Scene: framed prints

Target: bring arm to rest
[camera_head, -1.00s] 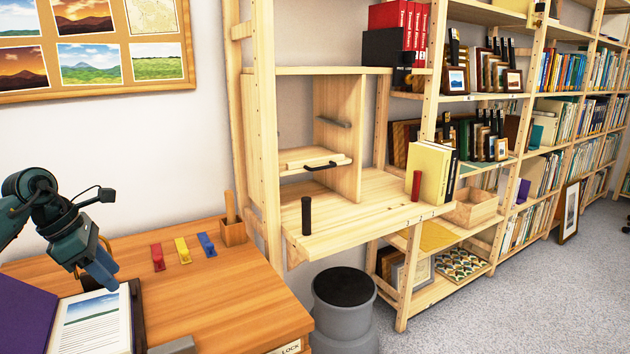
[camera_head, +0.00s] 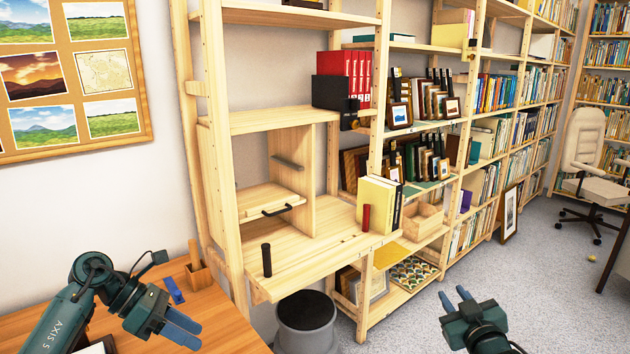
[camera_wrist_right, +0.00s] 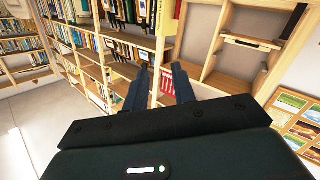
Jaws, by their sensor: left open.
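My left gripper (camera_head: 182,328) is at the lower left in the head view, over the wooden desk, with its blue fingers pointing right. It is open, and nothing shows between the fingers. My right gripper (camera_head: 456,297) is at the lower right, in front of the carpet in the picture, with its fingers pointing up. Its two fingers stand apart and empty, as the right wrist view (camera_wrist_right: 160,85) also shows.
The desk (camera_head: 225,320) holds a blue clip (camera_head: 174,290) and a wooden cup (camera_head: 198,279). Open carpet (camera_head: 560,290) lies at the right.

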